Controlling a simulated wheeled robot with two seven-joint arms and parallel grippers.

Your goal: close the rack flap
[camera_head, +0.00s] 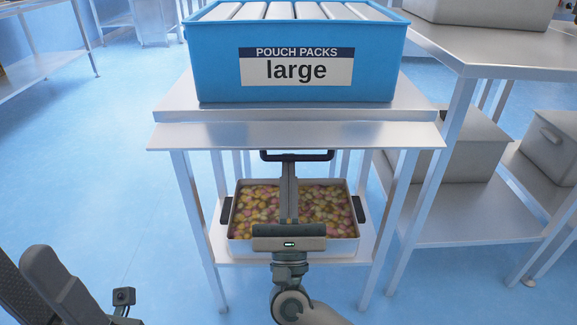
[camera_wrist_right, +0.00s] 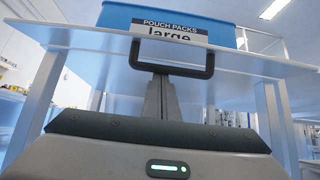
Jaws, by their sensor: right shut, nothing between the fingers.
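The rack flap (camera_head: 200,137) is a pale metal panel along the front of the rack, just below the blue bin's shelf. It sticks out towards me, roughly level. Its black bar handle (camera_head: 325,155) hangs under the front edge; the wrist view shows the handle (camera_wrist_right: 209,60) on the flap's underside (camera_wrist_right: 240,62). My right gripper (camera_head: 288,168) is shut and empty. Its fingertips (camera_wrist_right: 160,78) are just below and in front of the handle; I cannot tell whether they touch it. Dark parts of my left arm show at the lower left, without a clear gripper.
A blue bin (camera_head: 215,75) labelled "POUCH PACKS large" stands on the rack top. Below the flap, a metal tray (camera_head: 245,248) of colourful snacks sits on the lower shelf, partly behind my right arm. Rack legs flank it. Grey crates (camera_head: 462,150) stand on shelving at right.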

